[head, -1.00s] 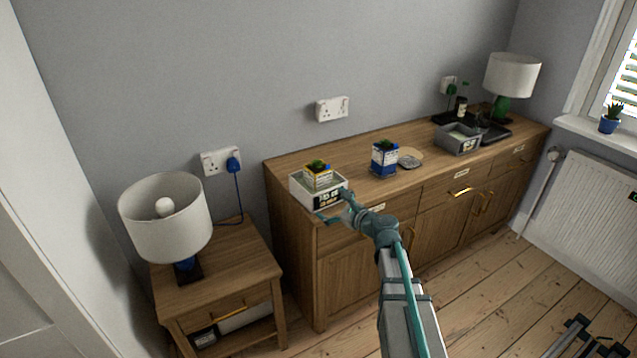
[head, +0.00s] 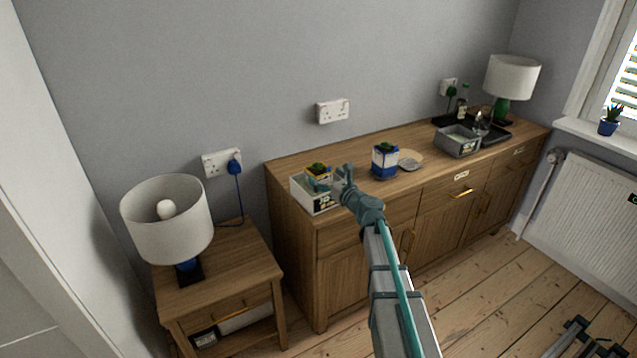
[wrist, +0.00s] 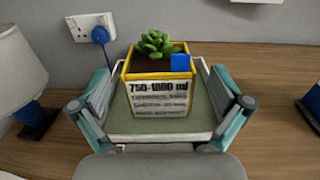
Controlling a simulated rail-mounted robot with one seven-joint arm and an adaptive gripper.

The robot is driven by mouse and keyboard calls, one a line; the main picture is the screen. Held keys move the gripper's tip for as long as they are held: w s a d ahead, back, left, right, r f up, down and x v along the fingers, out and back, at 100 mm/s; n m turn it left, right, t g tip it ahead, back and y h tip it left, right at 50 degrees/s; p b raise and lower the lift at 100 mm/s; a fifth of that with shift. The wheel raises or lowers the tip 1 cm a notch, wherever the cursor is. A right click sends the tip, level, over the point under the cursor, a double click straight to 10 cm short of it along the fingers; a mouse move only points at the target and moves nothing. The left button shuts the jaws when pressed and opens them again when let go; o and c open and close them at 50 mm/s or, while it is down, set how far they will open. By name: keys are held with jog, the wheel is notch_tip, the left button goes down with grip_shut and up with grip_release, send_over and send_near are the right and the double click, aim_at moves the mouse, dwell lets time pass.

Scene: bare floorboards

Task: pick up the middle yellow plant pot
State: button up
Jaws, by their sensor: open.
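My gripper (wrist: 160,82) is open, one finger on each side of the pot, with visible gaps. In the head view my gripper (head: 334,181) partly hides the pot and box.
A grey bin (head: 458,141) and a lamp (head: 512,78) are farther right. A lamp (head: 166,220) stands on the nightstand at left. The wall is close behind.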

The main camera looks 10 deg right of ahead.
aim_at(318, 169)
jog(key=x, duration=0.4)
jog(key=shift+p, duration=0.35)
jog(key=c, duration=1.6)
jog(key=shift+o, duration=0.2)
jog(key=shift+r, duration=0.2)
